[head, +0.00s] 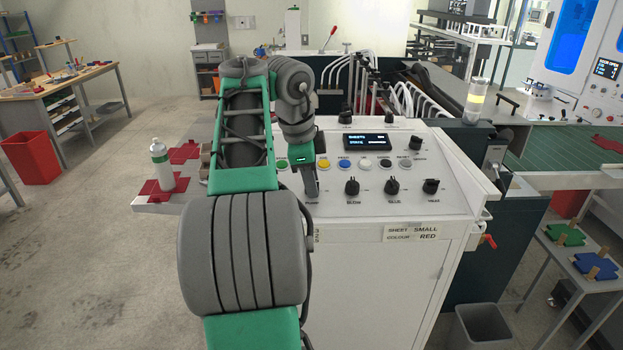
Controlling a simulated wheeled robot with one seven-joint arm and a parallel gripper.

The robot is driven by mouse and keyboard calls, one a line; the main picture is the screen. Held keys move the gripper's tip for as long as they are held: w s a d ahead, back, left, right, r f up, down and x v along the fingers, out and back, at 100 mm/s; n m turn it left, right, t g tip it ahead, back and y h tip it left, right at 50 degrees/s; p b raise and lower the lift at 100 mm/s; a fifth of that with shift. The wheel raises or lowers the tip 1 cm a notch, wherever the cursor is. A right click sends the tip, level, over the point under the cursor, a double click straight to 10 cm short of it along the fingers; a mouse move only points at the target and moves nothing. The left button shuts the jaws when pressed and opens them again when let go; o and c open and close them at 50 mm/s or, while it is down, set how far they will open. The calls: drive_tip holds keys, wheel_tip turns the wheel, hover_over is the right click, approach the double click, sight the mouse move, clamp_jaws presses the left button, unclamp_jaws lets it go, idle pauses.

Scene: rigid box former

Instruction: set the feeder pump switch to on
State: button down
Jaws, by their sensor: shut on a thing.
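My gripper (311,191) points down at the front left of the white control panel (440,170). It is shut on the leftmost switch of the front row, which the jaws mostly hide. The label under it is too small to read surely, so I cannot confirm it as the feeder pump switch or see its setting. To its right in the same row are black rotary knobs: one near the middle (352,186), one beside it (392,186) and one at the right (431,186).
A row of coloured push buttons, including a yellow one (323,163) and a blue one (345,164), lies just behind the front knobs. A small display (367,142) stands behind them. More knobs sit at the panel's back edge. A white bottle (160,165) stands left of my arm.

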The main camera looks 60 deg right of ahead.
drive_tip(key=c, duration=1.1)
unclamp_jaws()
drive_tip(key=p+v, duration=0.2)
drive_tip(key=v, duration=0.1)
drive_tip(key=p+v, duration=0.3)
drive_tip(key=shift+d, duration=0.25)
drive_tip(key=shift+w+a+f+b, duration=0.15)
drive_tip(key=shift+a+f+b, duration=0.15)
drive_tip(key=shift+a, duration=0.2)
drive_tip(key=shift+w+a+f+b, duration=0.15)
drive_tip(key=shift+a+f+b, duration=0.15)
drive_tip(key=shift+a, duration=0.2)
drive_tip(key=a, duration=0.3)
drive_tip(key=w+a, duration=0.1)
drive_tip(key=a, duration=0.2)
drive_tip(key=w+a, duration=0.1)
drive_tip(key=a, duration=0.2)
drive_tip(key=shift+a+r, duration=0.1)
drive_tip(key=shift+a, duration=0.3)
